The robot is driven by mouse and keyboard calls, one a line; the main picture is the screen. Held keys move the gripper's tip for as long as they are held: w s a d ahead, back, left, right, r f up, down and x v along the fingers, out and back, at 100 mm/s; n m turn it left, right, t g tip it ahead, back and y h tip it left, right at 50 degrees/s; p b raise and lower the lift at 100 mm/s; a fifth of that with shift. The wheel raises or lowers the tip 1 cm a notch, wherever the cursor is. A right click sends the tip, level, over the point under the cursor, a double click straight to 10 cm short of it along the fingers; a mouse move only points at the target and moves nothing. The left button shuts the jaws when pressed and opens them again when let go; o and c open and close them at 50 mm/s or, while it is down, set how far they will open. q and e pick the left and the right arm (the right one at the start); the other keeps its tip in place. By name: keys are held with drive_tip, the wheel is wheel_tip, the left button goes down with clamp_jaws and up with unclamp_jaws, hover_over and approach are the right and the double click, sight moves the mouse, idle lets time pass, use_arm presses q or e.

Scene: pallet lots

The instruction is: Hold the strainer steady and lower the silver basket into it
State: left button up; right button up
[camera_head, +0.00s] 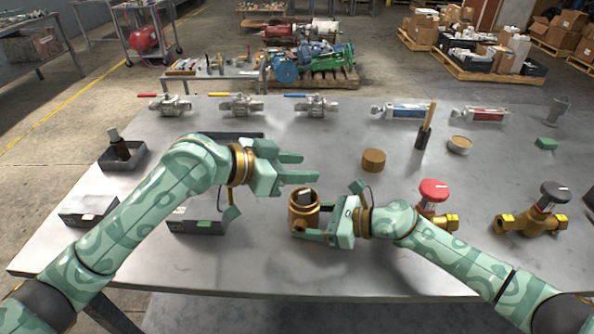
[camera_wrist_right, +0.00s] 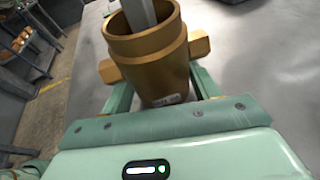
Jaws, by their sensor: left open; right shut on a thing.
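The strainer (camera_head: 303,218) is a brass cup-like body with side stubs near the table's front middle. My right gripper (camera_head: 308,220) is shut on it from the right. In the right wrist view the strainer (camera_wrist_right: 150,65) stands between the fingers, mouth up. A grey piece, apparently the silver basket (camera_wrist_right: 140,12), sticks up out of its mouth; its lower part is hidden inside. In the head view the basket (camera_head: 306,196) shows only as a small dark-grey patch in the mouth. My left gripper (camera_head: 309,168) is open and empty just above and behind the strainer.
A brown round cap (camera_head: 373,160) stands behind the strainer. Brass valves with a red knob (camera_head: 434,190) and a black knob (camera_head: 553,192) lie to the right. A dark tray (camera_head: 195,222) is left. Steel valves (camera_head: 241,104) line the back edge.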

drive_tip(key=o, duration=1.5)
drive_tip(key=v, duration=1.2)
drive_tip(key=shift+s, duration=0.1)
